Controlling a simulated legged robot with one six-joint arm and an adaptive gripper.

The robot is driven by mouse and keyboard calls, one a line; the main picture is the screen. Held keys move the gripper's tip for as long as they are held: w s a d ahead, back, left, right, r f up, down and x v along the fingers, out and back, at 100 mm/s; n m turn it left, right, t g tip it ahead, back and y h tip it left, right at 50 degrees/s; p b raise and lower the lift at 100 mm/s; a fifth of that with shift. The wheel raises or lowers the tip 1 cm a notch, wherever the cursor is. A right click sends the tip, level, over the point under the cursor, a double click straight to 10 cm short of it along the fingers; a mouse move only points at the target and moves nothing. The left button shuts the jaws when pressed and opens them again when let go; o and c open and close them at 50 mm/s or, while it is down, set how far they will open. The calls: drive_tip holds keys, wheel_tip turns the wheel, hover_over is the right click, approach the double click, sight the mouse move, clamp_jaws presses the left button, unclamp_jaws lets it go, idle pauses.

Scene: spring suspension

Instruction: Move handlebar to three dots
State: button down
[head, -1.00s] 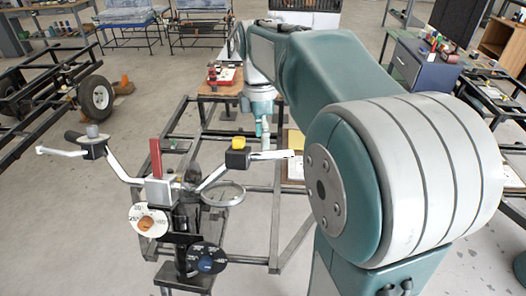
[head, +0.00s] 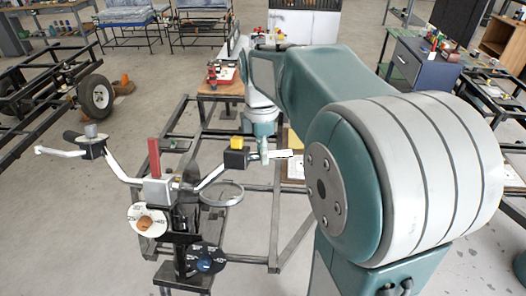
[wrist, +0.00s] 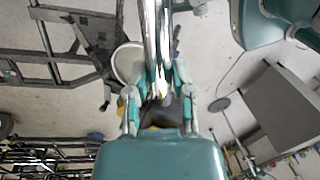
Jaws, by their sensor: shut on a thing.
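The handlebar (head: 127,178) is a pale metal bar with bends, mounted on a dark stand (head: 187,225). A black block with a yellow top (head: 236,153) sits on its right arm. My gripper (head: 264,155) is at the right end of the handlebar, just right of that block. In the wrist view, my gripper (wrist: 158,100) has its fingers on both sides of the shiny bar (wrist: 152,45), shut on it. A white dial (head: 148,220) and a black dial (head: 205,257) are on the stand. Their markings are too small to read, and I cannot make out three dots.
A red upright part (head: 154,158) and a round ring (head: 221,193) are by the handlebar's middle. A wheeled frame (head: 96,95) is at left, a blue cabinet (head: 420,65) at right.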

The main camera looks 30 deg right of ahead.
drive_tip(key=shift+s+a+r+t+h, duration=0.2)
drive_tip(key=shift+s+r+t+h, duration=0.2)
drive_tip(key=shift+r+t+h, duration=0.35)
drive_tip(key=shift+s+a+r+t+h, duration=0.4)
drive_tip(key=shift+s+t, duration=0.1)
drive_tip(key=shift+t, duration=0.25)
drive_tip(key=shift+f, duration=0.1)
drive_tip(key=shift+c, duration=2.4)
unclamp_jaws()
drive_tip(key=shift+d, duration=0.1)
